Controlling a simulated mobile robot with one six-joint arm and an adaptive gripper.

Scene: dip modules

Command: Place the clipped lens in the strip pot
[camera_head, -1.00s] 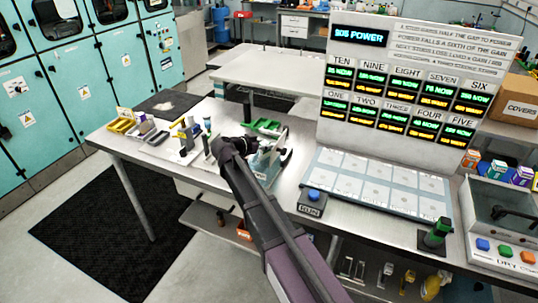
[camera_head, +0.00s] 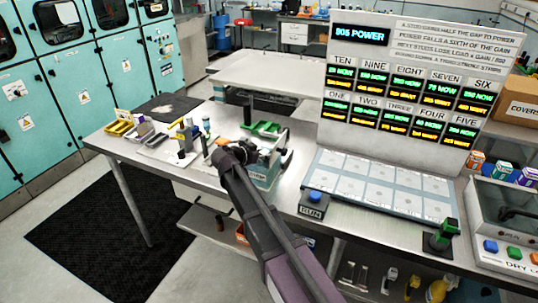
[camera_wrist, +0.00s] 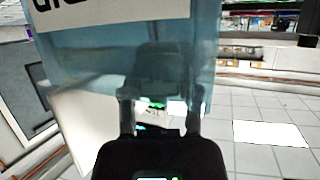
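My gripper (camera_head: 238,156) is over the left bench, in front of a pale teal box (camera_head: 264,177) with a white label. In the wrist view my gripper's two fingers (camera_wrist: 160,116) stand apart, with a blurred blue-grey shape between them. I cannot tell whether that shape is held or lies behind. The pale blue labelled wall (camera_wrist: 80,55) fills the upper left of the wrist view. I cannot pick out the clipped lens or name the strip pot for certain. Small upright containers (camera_head: 185,140) stand left of my gripper.
A green tray (camera_head: 262,128) lies behind the teal box. Small yellow and grey trays (camera_head: 120,128) sit at the bench's left end. A RUN button box (camera_head: 314,204) and a panel of pale squares (camera_head: 372,187) are to the right. A green-topped stand (camera_head: 441,236) is farther right.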

